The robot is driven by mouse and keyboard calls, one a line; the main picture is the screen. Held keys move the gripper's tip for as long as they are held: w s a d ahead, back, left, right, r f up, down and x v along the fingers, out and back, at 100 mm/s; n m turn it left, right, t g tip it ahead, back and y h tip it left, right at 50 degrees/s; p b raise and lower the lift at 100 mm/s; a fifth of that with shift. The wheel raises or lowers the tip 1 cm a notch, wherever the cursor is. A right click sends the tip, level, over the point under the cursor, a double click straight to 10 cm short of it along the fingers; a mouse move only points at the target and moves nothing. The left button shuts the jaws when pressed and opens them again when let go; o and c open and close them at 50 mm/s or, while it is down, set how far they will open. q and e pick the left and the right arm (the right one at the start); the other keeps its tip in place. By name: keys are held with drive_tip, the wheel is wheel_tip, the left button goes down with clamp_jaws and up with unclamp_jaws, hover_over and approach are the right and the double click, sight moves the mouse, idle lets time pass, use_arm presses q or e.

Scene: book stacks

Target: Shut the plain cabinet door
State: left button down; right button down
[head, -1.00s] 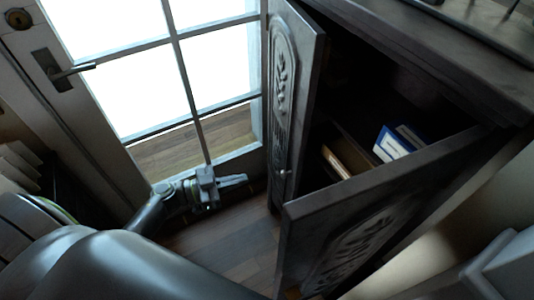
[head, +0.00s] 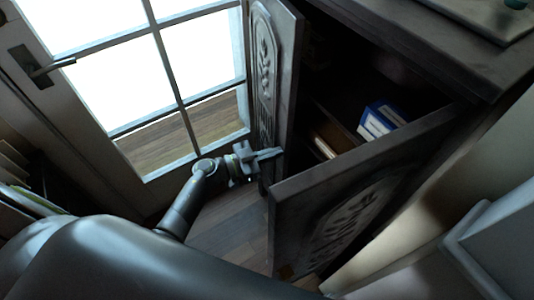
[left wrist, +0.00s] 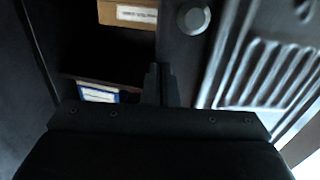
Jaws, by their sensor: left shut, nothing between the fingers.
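A dark cabinet (head: 480,62) has two doors, and both stand open. The left door (head: 289,75) and the right door (head: 390,160) both show carved panels on their outer faces; neither looks plain. My left gripper (head: 276,153) is shut and empty, with its tips at the lower part of the left door, near its free edge. In the left wrist view, the fingers (left wrist: 160,82) lie beside that door's edge, below a round knob (left wrist: 193,18). I cannot tell whether they touch the door. My right gripper is not in view.
Inside the cabinet are a blue-and-white box (head: 380,120) and a brown box (left wrist: 128,14) with a label. A glazed door (head: 150,85) with a handle stands at the left. Wooden floor (head: 235,235) is clear below my left gripper.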

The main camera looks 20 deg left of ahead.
use_arm(q)
drive_tip(key=w+d+n+t+y+p, duration=0.1)
drive_tip(key=d, duration=0.1)
drive_tip(key=w+d+n+t+y+p, duration=0.1)
drive_tip(key=w+d+t+y+p, duration=0.1)
drive_tip(key=shift+w+d+r+n, duration=0.2)
drive_tip(key=shift+w+d+n, duration=0.1)
drive_tip(key=shift+n, duration=0.1)
idle(0.4)
